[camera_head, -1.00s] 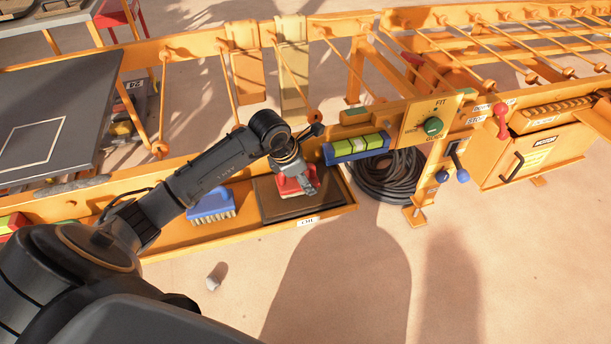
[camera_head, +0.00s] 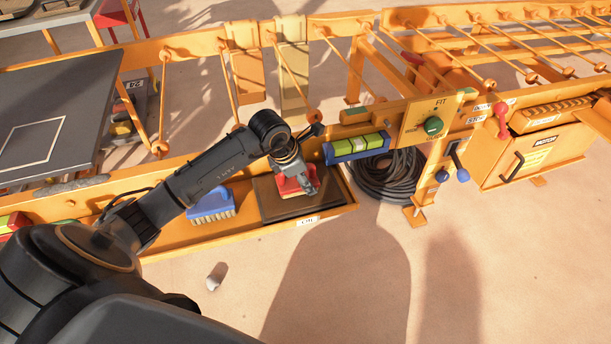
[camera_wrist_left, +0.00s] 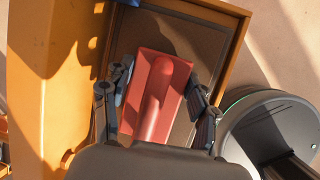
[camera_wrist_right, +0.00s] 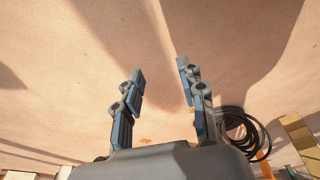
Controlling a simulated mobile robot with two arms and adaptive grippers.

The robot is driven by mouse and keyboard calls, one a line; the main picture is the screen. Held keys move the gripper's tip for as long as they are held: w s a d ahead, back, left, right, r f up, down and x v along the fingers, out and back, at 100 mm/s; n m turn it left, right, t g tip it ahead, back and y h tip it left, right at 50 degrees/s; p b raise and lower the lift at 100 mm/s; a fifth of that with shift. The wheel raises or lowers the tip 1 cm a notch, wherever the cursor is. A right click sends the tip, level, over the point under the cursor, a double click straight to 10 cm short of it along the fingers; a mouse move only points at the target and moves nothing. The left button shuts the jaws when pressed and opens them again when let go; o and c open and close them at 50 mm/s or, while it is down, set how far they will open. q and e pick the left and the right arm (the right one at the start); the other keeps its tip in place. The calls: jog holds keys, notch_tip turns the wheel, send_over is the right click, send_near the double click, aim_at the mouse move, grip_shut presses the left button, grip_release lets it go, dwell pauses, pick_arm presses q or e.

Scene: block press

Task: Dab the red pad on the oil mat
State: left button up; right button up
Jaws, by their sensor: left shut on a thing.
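The red pad (camera_head: 294,187) is over the dark brown oil mat (camera_head: 280,210) in the orange tray. My left gripper (camera_head: 306,188) is shut on the pad's raised grip. In the left wrist view the red pad (camera_wrist_left: 157,98) lies between the fingers of the left gripper (camera_wrist_left: 160,105), with the mat (camera_wrist_left: 150,32) around it. I cannot tell whether the pad's underside touches the mat. My right gripper (camera_wrist_right: 160,95) is open and empty in the right wrist view, above bare floor. It does not show in the head view.
A blue brush (camera_head: 211,206) lies left of the mat in the tray. A blue level with green vials (camera_head: 357,147) sits right of the mat on the rail. A coiled black cable (camera_head: 390,178) lies on the floor behind. A control panel with a green knob (camera_head: 432,126) stands farther right.

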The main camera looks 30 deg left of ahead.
pick_arm(q)
jog(key=shift+r, duration=0.2)
jog(key=shift+r+p, duration=0.15)
jog(key=shift+p, duration=0.15)
jog(key=shift+r+p, duration=0.4)
jog(key=shift+r, duration=0.2)
jog(key=shift+r+p, duration=0.55)
jog(key=shift+r, duration=0.3)
jog(key=shift+r+p, duration=0.7)
jog(key=shift+r, duration=0.3)
jog(key=shift+r+p, duration=0.45)
jog(key=shift+r, duration=0.25)
pick_arm(e)
jog(key=s+d+f+g, duration=0.1)
jog(key=s+f, duration=0.7)
jog(key=f, duration=0.5)
jog(key=shift+s+f, duration=0.25)
jog(key=shift+f, duration=0.05)
jog(key=shift+w+d, duration=0.1)
jog(key=shift+d, duration=0.05)
